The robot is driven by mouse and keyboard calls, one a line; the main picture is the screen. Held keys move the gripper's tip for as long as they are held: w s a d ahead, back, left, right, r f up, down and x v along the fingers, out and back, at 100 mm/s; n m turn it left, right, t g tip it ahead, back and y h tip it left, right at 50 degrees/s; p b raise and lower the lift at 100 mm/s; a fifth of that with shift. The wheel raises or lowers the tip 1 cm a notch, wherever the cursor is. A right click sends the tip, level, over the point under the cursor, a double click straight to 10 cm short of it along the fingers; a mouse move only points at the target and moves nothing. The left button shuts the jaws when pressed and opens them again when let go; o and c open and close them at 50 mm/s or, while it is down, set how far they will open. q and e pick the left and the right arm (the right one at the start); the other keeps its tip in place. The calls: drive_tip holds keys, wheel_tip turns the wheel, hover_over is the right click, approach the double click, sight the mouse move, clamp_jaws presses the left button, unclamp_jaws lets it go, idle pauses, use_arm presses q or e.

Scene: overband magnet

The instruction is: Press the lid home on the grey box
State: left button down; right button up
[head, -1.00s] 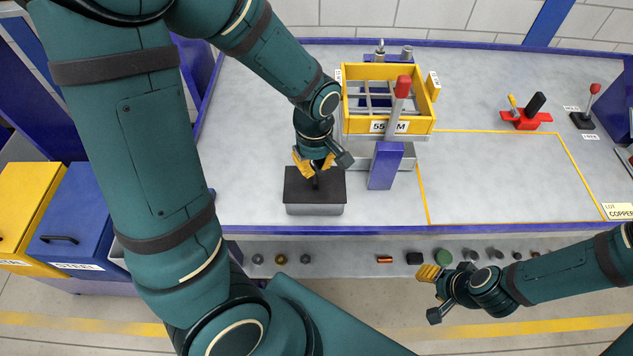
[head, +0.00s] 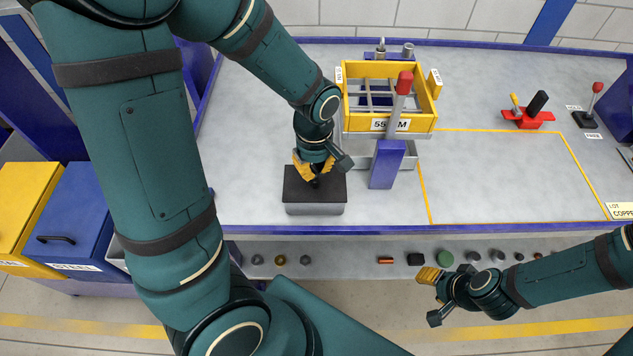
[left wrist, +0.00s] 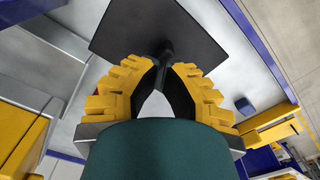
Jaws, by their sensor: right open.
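The grey box (head: 315,209) stands near the front edge of the bench, left of the yellow sieve tray. Its dark lid (head: 297,197) lies over the box top; I cannot tell whether a thin gap is left under it. My left gripper (head: 315,180) is above the lid, pointing down. In the left wrist view the fingers (left wrist: 160,70) close around the dark knob (left wrist: 163,50) of the lid (left wrist: 190,25). The box below is hidden there by the lid. My right gripper (head: 432,293) is open and empty, in front of the bench at the lower right.
A yellow sieve tray (head: 390,126) and a blue post (head: 386,165) with a red-knobbed lever stand close to the right of the box. A yellow-outlined area (head: 500,180) on the right is bare. Blue and yellow bins (head: 70,225) stand left.

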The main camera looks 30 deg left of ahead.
use_arm(q)
drive_tip(key=shift+f+b, duration=0.6)
drive_tip(key=shift+f, duration=0.25)
drive_tip(key=shift+r, duration=0.15)
drive_tip(key=shift+r+p, duration=3)
drive_tip(key=shift+r, duration=0.5)
drive_tip(key=shift+f, duration=0.1)
